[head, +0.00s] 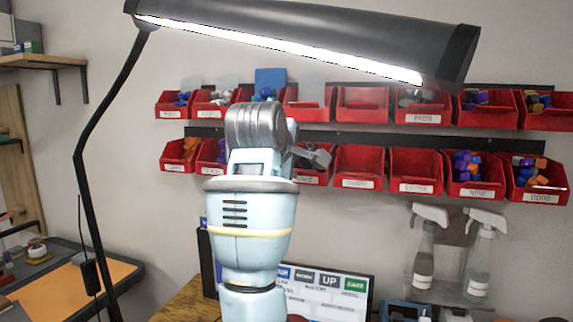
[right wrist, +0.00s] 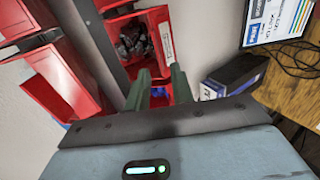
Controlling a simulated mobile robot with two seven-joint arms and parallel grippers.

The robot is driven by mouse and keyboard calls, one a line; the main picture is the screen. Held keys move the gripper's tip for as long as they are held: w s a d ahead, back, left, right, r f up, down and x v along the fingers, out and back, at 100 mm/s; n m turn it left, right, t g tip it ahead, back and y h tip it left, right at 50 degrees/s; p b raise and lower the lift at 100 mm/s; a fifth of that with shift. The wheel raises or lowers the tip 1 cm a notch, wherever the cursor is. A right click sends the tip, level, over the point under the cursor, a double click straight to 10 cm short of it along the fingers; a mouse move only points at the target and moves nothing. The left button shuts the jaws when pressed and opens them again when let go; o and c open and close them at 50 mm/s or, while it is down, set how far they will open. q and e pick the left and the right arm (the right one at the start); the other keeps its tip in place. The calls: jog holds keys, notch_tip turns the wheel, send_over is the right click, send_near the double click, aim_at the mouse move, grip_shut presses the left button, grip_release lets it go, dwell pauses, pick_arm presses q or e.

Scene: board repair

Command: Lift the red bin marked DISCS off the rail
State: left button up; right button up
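Two rows of red bins hang on dark rails in the head view, with labels mostly too small to read. I cannot pick out the DISCS label for certain. My right arm covers the middle of the lower row, and a labelled red bin (head: 312,178) shows partly beside it. In the right wrist view, a red bin with grey pieces inside (right wrist: 166,42) and a white label lies just ahead of my right gripper (right wrist: 162,88). Its two dark green fingers stand apart, with the bin's near end between or just beyond them; contact is unclear. My left gripper is not in view.
Neighbouring bins (head: 416,172) sit close on both sides. The upper rail (head: 500,86) and its bins are just above. A lamp (head: 300,40) hangs across the top.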

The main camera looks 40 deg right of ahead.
aim_at(296, 170)
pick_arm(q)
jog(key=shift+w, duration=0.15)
pick_arm(e)
jog(key=x, duration=0.3)
jog(key=shift+w+d+f, duration=0.15)
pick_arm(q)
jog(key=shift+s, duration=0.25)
pick_arm(e)
jog(key=shift+c, duration=0.4)
grip_shut()
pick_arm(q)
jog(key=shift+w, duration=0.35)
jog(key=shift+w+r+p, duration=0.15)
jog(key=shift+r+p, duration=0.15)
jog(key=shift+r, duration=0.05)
pick_arm(e)
jog(key=shift+r, duration=0.25)
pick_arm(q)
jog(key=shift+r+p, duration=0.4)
pick_arm(e)
jog(key=shift+r, duration=0.3)
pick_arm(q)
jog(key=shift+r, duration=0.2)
pick_arm(e)
jog(key=shift+r, duration=0.1)
